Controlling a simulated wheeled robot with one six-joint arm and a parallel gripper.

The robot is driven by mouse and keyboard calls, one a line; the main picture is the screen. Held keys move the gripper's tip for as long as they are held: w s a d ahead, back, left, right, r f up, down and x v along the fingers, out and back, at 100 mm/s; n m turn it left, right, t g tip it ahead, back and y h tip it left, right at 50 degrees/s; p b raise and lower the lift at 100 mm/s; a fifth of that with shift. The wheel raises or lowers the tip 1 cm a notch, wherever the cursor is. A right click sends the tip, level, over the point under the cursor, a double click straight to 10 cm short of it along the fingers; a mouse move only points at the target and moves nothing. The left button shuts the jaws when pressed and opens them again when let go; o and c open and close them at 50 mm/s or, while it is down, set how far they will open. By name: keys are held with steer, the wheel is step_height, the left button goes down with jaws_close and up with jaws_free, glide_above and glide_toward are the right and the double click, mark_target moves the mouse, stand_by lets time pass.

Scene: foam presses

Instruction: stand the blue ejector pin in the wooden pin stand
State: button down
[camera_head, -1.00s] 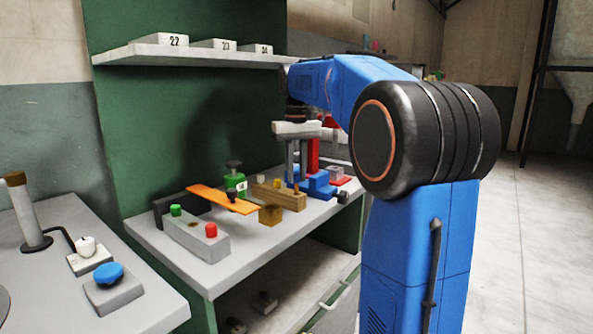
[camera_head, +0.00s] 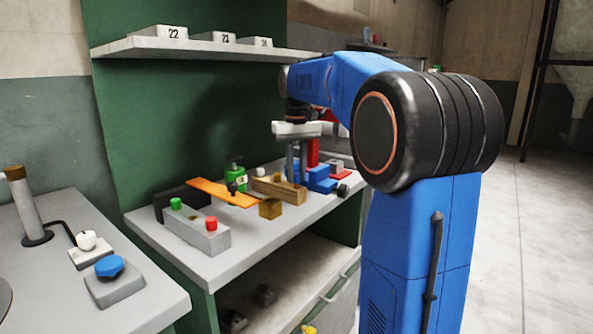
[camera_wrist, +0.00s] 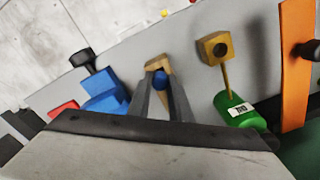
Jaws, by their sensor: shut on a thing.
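The wooden pin stand (camera_head: 278,190) is a long block on the grey bench, and its end also shows in the wrist view (camera_wrist: 157,65). My gripper (camera_head: 297,178) points down just over it. In the wrist view my gripper (camera_wrist: 160,88) is shut around the blue ejector pin (camera_wrist: 160,82), whose round blue head shows between the fingers. The pin is over the stand. Its lower part is hidden, so I cannot tell how far it sits in the block.
A blue vise (camera_head: 320,180) stands close on the right. A small wooden cube (camera_head: 270,208), a green bottle (camera_head: 236,183), an orange strip (camera_head: 215,191) and a grey button box (camera_head: 205,232) are on the left. A shelf (camera_head: 200,48) hangs above.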

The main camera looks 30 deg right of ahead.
mark_target(297, 174)
steer(key=shift+f, duration=0.65)
steer(key=c, duration=1.5)
jaws_free()
steer(key=shift+c, duration=0.2)
step_height(297, 174, up, 17)
steer(key=shift+r, duration=0.15)
steer(key=s+a+f+n+t, duration=0.1)
steer(key=s+a+f, duration=0.4)
steer(key=s+f, duration=0.5)
steer(key=s+a+f+n+t, duration=0.1)
steer(key=s+a+f, duration=0.4)
steer(key=s+f, duration=0.5)
steer(key=s+a+f+t, duration=0.2)
steer(key=s+a+f, duration=0.3)
steer(key=s+f, duration=0.5)
step_height(297, 174, down, 6)
steer(key=shift+a+r+n+t, duration=0.1)
steer(key=shift+a+n+t, duration=0.3)
